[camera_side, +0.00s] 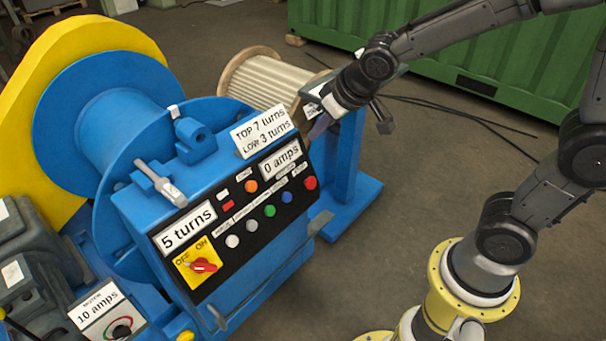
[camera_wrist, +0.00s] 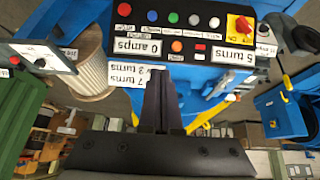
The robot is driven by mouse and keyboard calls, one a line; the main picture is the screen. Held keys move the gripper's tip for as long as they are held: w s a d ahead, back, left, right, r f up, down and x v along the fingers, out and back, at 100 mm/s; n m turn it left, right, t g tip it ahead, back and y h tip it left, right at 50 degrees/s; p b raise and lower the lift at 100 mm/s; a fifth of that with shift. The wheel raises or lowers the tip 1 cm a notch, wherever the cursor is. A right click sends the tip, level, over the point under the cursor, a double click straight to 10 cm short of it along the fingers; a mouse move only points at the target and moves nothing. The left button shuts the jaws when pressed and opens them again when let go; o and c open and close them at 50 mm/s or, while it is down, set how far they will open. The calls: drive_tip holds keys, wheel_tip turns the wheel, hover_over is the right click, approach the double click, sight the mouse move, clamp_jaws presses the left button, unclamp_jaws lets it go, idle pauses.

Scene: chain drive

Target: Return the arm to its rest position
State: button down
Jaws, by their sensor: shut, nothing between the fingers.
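My gripper (camera_side: 317,130) is beside the right end of the blue winch's control panel (camera_side: 240,212), near the "TOP 7 turns, LOW 3 turns" sign. Whether it touches anything is hard to tell. In the wrist view my gripper (camera_wrist: 161,98) shows its dark fingers together and empty, with the panel upside down beyond them. The arm reaches in from the right, above its yellow base. The panel reads "5 turns" and "0 amps". Its red rotary switch (camera_side: 203,266) sits on a yellow OFF/ON plate.
A blue drum (camera_side: 118,112) with a yellow guard stands at the left. A rope spool (camera_side: 268,82) and a blue post (camera_side: 347,160) stand close to my gripper. A green container (camera_side: 450,62) is behind. Open floor (camera_side: 425,170) lies between post and arm base.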

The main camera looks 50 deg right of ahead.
drive_tip(key=s+d+r, duration=0.1)
drive_tip(key=s+r, duration=0.1)
drive_tip(key=s, duration=0.8)
drive_tip(key=s+d+r, duration=0.1)
drive_tip(key=s+r, duration=0.1)
drive_tip(key=s, duration=0.9)
drive_tip(key=shift+r+g, duration=0.35)
drive_tip(key=shift+g, duration=0.05)
